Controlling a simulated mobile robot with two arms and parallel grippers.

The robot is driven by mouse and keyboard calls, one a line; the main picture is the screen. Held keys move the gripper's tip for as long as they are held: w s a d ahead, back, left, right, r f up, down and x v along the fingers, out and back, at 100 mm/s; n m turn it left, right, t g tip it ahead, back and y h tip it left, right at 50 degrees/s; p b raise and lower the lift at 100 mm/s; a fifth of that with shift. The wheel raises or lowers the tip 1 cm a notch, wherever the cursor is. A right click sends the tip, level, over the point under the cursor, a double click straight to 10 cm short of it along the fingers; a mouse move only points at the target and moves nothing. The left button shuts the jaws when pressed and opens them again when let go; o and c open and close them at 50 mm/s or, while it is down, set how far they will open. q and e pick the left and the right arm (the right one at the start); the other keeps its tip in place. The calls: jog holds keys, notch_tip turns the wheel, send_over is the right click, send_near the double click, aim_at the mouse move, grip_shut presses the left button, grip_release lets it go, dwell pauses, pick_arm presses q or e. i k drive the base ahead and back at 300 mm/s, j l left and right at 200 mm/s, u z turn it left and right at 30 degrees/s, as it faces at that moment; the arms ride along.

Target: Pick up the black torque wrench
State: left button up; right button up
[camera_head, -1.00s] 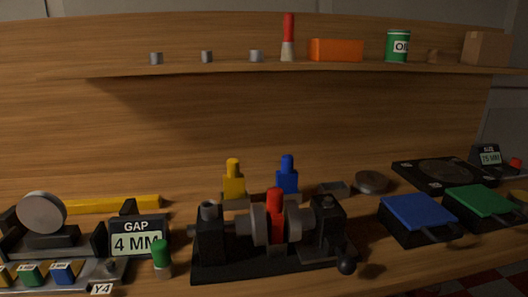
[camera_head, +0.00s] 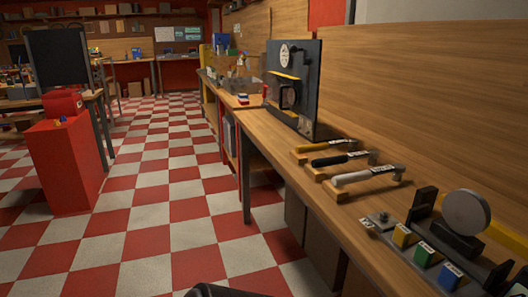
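The black torque wrench (camera_head: 335,160) lies on a wooden rest on the bench, right of the middle of the head view. It is the middle one of three wrenches. A yellow-handled wrench (camera_head: 322,147) lies beyond it and a grey-handled wrench (camera_head: 360,176) lies nearer. The three lie roughly parallel, with metal heads towards the wall and small white labels. Neither of my grippers can be made out. Only a dark shape shows at the bottom edge, and I cannot tell what it is.
The bench (camera_head: 292,178) runs along the right wall. A dark upright panel (camera_head: 309,75) stands beyond the wrenches. A fixture with a round disc (camera_head: 466,212) and coloured blocks stands nearer. A red cabinet (camera_head: 65,165) stands at the left. The checkered floor (camera_head: 150,215) between is clear.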

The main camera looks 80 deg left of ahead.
aim_at(372, 154)
jog(key=u, duration=1.85)
jog(key=i+j+z, duration=0.2)
jog(key=i+j, duration=0.05)
jog(key=j, duration=0.05)
